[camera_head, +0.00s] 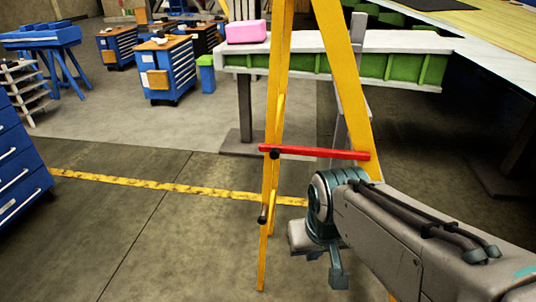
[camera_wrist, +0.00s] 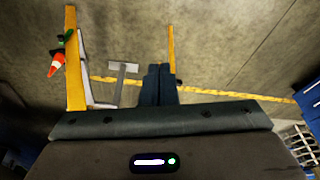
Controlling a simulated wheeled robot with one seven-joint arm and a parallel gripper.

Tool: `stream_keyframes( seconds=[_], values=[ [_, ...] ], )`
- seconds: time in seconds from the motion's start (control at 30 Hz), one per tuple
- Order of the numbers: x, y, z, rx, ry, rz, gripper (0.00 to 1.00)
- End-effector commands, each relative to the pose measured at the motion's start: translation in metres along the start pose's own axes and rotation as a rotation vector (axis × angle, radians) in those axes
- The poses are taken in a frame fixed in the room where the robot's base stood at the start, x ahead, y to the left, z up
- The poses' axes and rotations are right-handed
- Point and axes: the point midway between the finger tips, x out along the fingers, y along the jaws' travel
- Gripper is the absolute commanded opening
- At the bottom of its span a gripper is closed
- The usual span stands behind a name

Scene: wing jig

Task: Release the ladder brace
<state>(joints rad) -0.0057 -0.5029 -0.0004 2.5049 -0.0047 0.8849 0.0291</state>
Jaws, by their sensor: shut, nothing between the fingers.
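The red ladder brace (camera_head: 325,153) spans level between the yellow legs of the ladder (camera_head: 350,85). A black knob (camera_head: 275,154) sits at its left end, and its right end meets the right leg. My gripper (camera_head: 338,278) hangs below and in front of the brace, between the legs in the picture, and touches neither as far as I can see. In the wrist view my gripper's fingers (camera_wrist: 159,72) are together and empty. Yellow ladder legs show on both sides of them there, but I cannot make out the brace in that view.
A white-topped bench with green sides (camera_head: 400,72) stands behind the ladder, with a pink block (camera_head: 247,32) on it. Blue drawer cabinets stand at left (camera_head: 20,160) and back (camera_head: 165,70). A yellow floor line (camera_head: 150,185) crosses open floor. An orange cone (camera_wrist: 55,66) shows in the wrist view.

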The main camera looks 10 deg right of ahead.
Motion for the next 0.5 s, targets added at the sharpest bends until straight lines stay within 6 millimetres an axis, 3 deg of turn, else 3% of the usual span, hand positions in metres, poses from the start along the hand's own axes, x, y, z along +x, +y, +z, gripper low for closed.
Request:
stream_keyframes(
  seconds=[0.17, 0.5],
  values=[
    [0.026, -0.006, -0.02, 0.132, 0.082, -0.006, 0.0],
    [0.113, -0.022, -0.116, 0.805, 0.48, -0.226, 0.0]
  ],
)
